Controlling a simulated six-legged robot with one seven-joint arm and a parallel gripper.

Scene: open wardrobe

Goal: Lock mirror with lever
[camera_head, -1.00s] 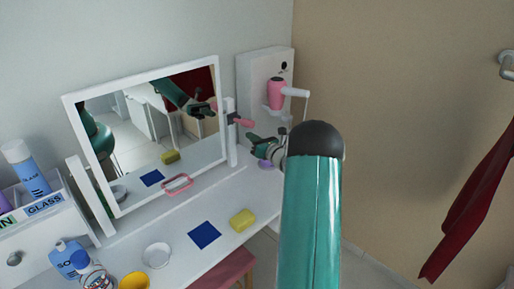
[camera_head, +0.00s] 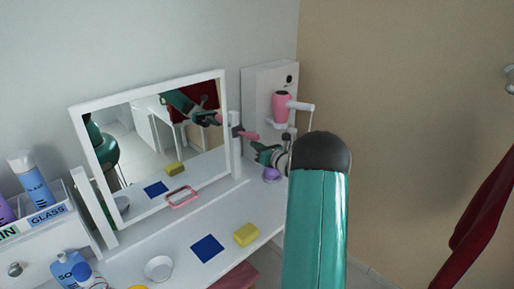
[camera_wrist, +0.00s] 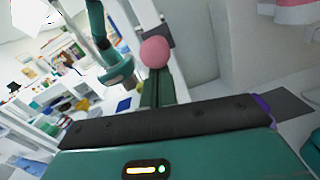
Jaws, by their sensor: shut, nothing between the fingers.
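The white-framed mirror (camera_head: 150,143) stands tilted on the white dressing table. The pink-ended lever (camera_head: 248,135) sticks out to the right from its right post (camera_head: 235,150). In the wrist view the lever's round pink end (camera_wrist: 154,52) is close beyond the fingers, with a dark block beside it. My gripper (camera_head: 256,147) is shut and empty, just below and right of the lever. It also shows in the wrist view (camera_wrist: 157,82) as green fingers held together, pointing toward the pink end. I cannot tell whether they touch it.
A white panel with a pink hair dryer (camera_head: 282,103) is behind my gripper on the right. A purple item (camera_head: 271,174) lies below it. A yellow sponge (camera_head: 246,234), blue square (camera_head: 207,248) and white bowl (camera_head: 159,268) rest on the table. A red cloth (camera_head: 478,220) hangs right.

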